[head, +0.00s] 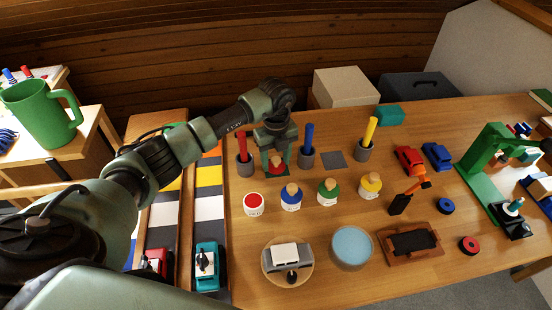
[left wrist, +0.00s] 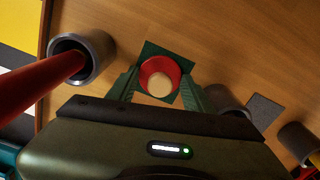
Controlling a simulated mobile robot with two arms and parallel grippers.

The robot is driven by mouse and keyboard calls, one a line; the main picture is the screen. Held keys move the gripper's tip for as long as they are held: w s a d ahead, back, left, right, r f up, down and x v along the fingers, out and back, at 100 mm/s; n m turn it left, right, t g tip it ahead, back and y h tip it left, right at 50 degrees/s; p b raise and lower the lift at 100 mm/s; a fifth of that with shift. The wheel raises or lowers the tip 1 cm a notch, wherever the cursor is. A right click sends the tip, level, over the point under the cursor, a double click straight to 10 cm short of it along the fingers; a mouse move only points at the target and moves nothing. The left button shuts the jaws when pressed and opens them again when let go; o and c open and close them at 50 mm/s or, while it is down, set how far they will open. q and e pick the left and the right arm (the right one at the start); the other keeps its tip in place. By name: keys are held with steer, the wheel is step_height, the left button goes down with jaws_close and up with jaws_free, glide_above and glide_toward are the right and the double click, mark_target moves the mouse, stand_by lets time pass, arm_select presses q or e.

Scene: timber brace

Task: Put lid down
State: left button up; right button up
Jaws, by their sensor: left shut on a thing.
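The lid (head: 277,168) is a red disc with a pale wooden knob. My left gripper (head: 276,166) is shut on it, between the red and blue upright sticks. In the left wrist view the lid (left wrist: 174,68) sits between the fingertips (left wrist: 163,88), over a dark green square (left wrist: 152,48). I cannot tell whether the lid touches the square. A white jar with a red top surface (head: 254,204) stands nearer, without a knob. The blue (head: 291,198), green (head: 328,193) and yellow (head: 370,187) jars have wooden knobs on top. My right gripper is not in view.
Grey holders with a red stick (head: 242,143), a blue stick (head: 307,137) and a yellow stick (head: 370,130) stand close by. A grey square (head: 333,160) lies bare between holders. A blue round dish (head: 351,247) and brown tray (head: 390,258) are at the front.

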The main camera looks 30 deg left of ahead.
mark_target(276, 159)
arm_select(q)
steer(key=shift+f, duration=0.15)
steer(key=o, duration=1.3)
step_height(276, 159, up, 12)
steer(key=shift+r+b, duration=0.25)
steer(key=shift+b, duration=0.45)
